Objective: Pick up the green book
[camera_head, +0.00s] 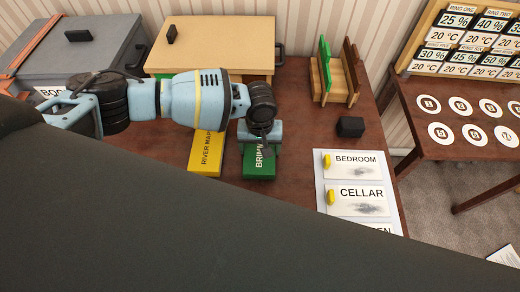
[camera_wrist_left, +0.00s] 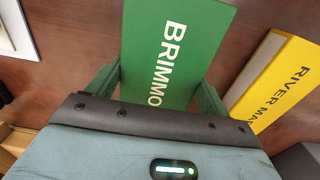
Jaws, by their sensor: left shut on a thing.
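The green book (camera_head: 259,166), with white letters starting "BRIMM", lies on the brown table in the head view. My left gripper (camera_head: 259,150) is over its far part and hides some of it. In the left wrist view the green book (camera_wrist_left: 178,45) sits between the two fingers of my left gripper (camera_wrist_left: 160,90), which is shut on it. I cannot tell whether the book is clear of the table. My right gripper is not in view.
A yellow book (camera_head: 206,152) lies just left of the green one. A grey box (camera_head: 80,50) and a tan box (camera_head: 225,45) stand behind. A wooden rack (camera_head: 338,78), a black block (camera_head: 350,126) and a white label board (camera_head: 325,205) are to the right.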

